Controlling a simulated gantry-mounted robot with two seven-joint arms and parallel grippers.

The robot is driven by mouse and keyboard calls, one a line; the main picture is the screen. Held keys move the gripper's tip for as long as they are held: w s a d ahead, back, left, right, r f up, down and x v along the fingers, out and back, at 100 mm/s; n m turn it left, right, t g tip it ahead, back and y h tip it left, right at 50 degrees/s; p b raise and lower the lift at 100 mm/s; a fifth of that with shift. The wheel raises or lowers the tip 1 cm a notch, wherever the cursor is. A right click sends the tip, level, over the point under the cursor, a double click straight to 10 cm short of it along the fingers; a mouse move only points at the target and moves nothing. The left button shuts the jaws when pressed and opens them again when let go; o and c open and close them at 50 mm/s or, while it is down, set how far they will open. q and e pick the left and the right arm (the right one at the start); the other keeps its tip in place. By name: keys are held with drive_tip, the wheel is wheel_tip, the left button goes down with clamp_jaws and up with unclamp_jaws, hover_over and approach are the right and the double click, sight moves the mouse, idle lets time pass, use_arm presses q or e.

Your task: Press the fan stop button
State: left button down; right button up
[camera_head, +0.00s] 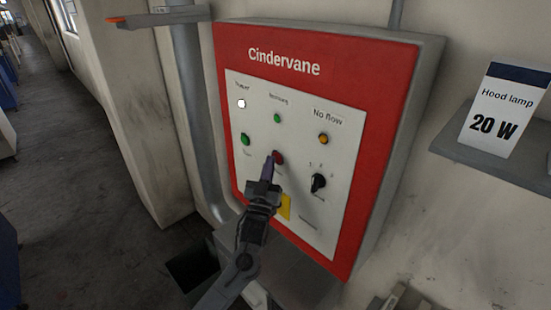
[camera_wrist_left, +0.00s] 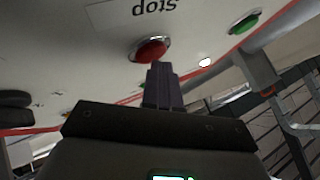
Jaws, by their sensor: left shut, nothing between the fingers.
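The red stop button (camera_head: 279,157) sits on the white panel of the red Cindervane box, right of the green button (camera_head: 245,139). In the left wrist view the red button (camera_wrist_left: 150,50) has a metal ring and an upside-down "Stop" label (camera_wrist_left: 156,6) by it. My left gripper (camera_head: 267,170) is shut and empty. Its fingertips overlap the button's lower left edge in the head view. In the left wrist view the fingertips (camera_wrist_left: 161,70) are just below the button; I cannot tell whether they touch it. My right gripper is not in view.
The panel also has a black selector knob (camera_head: 318,183), an amber lamp (camera_head: 323,139), a small green lamp (camera_head: 277,118) and a lit white lamp (camera_head: 241,104). A grey pipe (camera_head: 199,110) runs left of the box. A shelf (camera_head: 470,150) with a "Hood lamp 20 W" card (camera_head: 503,108) is at right.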

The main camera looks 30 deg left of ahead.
use_arm(q)
drive_tip(key=shift+s+a+p, duration=0.1)
drive_tip(key=shift+s+p, duration=0.2)
drive_tip(key=shift+s, duration=0.35)
drive_tip(key=shift+s+a+p, duration=0.25)
drive_tip(key=shift+s+p, duration=0.35)
drive_tip(key=shift+s, duration=0.65)
drive_tip(key=shift+s+a+p, duration=0.2)
drive_tip(key=shift+s+p, duration=0.4)
drive_tip(key=shift+s, duration=0.6)
